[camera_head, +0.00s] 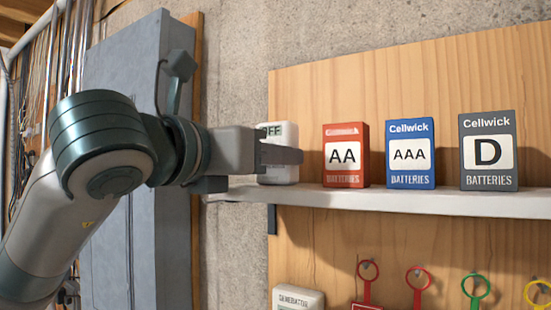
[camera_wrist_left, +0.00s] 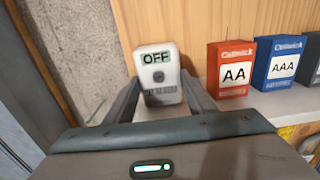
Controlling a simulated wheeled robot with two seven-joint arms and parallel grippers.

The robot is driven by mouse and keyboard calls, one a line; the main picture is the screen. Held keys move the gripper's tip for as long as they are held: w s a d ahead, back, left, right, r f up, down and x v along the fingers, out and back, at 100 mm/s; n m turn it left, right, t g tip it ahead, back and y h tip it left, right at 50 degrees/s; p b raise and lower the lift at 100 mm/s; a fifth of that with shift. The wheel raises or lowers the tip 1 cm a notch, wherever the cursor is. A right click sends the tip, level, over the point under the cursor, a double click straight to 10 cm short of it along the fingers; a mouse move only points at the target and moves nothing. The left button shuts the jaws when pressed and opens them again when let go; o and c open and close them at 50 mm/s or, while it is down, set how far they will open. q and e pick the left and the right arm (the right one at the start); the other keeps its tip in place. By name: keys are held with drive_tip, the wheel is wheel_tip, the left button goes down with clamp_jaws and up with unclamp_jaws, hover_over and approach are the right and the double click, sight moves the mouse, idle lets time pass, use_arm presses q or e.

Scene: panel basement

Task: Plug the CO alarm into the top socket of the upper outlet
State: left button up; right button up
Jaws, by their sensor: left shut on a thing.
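The CO alarm appears to be the white box (camera_head: 283,172) at the left end of the shelf, with a display that reads "OFF" in the left wrist view (camera_wrist_left: 158,72). My left gripper (camera_head: 283,155) is shut on this white box, with a finger on each side of it. The box stands upright, at or just above the shelf surface; I cannot tell if it touches. One finger hides part of its front in the head view. The upper outlet and its top socket are not in view. My right gripper is not in view.
A red AA box (camera_head: 346,156), a blue AAA box (camera_head: 410,154) and a grey D box (camera_head: 488,151) stand to the right on the shelf (camera_head: 400,200). Below, a white box (camera_head: 298,298) and coloured key tags hang near the wood panel. A grey electrical panel (camera_head: 125,120) stands left.

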use_arm(q)
drive_tip(key=shift+r, duration=0.15)
drive_tip(key=shift+r, duration=1.3)
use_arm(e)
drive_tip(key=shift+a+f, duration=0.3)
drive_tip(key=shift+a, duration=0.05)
